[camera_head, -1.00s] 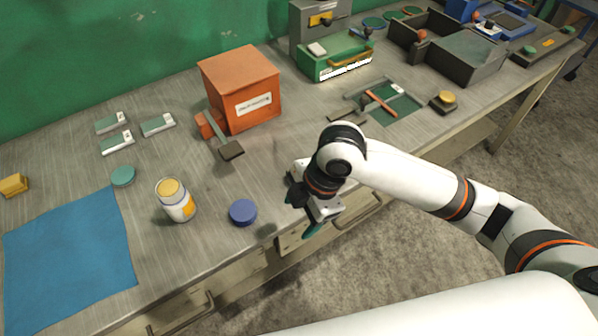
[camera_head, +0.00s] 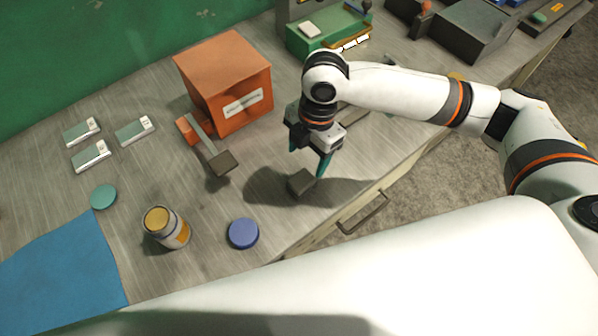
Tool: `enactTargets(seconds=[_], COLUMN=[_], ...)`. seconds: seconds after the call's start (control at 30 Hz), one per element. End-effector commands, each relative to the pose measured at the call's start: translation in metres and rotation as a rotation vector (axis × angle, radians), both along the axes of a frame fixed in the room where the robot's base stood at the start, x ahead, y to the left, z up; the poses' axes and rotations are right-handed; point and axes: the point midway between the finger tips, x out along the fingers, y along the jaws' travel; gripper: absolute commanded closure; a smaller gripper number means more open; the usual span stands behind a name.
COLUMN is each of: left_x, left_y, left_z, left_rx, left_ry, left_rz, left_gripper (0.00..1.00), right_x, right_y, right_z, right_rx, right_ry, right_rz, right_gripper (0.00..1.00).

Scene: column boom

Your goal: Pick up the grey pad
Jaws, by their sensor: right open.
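A small dark grey pad (camera_head: 301,182) lies on the bench near its front edge. My right gripper (camera_head: 308,160) is open and points down just above it, with teal fingertips apart. I cannot tell whether the near fingertip touches the pad. A second dark grey block (camera_head: 222,164) is at the front end of the grey bar of an orange bracket (camera_head: 190,130). My left gripper is not in view.
An orange box (camera_head: 225,85) stands behind the bracket. A blue disc (camera_head: 243,233), a yellow-lidded jar (camera_head: 167,228), a teal disc (camera_head: 103,197) and a blue mat (camera_head: 60,265) are to the left. A drawer handle (camera_head: 363,212) juts from the bench front.

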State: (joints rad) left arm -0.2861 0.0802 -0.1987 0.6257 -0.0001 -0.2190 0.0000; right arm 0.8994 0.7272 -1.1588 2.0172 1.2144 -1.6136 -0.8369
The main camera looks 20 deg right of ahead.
Motion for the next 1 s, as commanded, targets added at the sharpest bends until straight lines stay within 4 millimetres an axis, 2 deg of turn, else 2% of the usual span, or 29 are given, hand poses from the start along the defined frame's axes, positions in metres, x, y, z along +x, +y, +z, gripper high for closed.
enactTargets(seconds=[0.1,0.23,0.43,0.6,0.7,0.97,1.0], left_x=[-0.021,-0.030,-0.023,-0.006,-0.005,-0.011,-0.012], left_y=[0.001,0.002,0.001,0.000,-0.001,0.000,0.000], left_z=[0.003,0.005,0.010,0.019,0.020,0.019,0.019], left_rx=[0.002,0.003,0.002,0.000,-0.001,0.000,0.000], left_ry=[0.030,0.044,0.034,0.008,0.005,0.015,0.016], left_rz=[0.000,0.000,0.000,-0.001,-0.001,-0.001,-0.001], left_gripper=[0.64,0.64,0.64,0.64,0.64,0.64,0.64], right_x=[-0.003,-0.003,-0.003,-0.005,-0.005,-0.005,-0.005], right_y=[0.003,0.006,0.008,0.013,0.014,0.014,0.014], right_z=[-0.021,-0.035,-0.050,-0.076,-0.087,-0.092,-0.092], right_rx=[-0.001,0.000,0.000,0.001,0.000,0.000,0.000], right_ry=[0.005,0.002,0.002,0.003,0.001,-0.001,-0.001], right_rz=[0.000,0.000,-0.001,0.000,-0.001,0.000,0.000], right_gripper=[0.33,0.33,0.33,0.33,0.33,0.33,0.36])
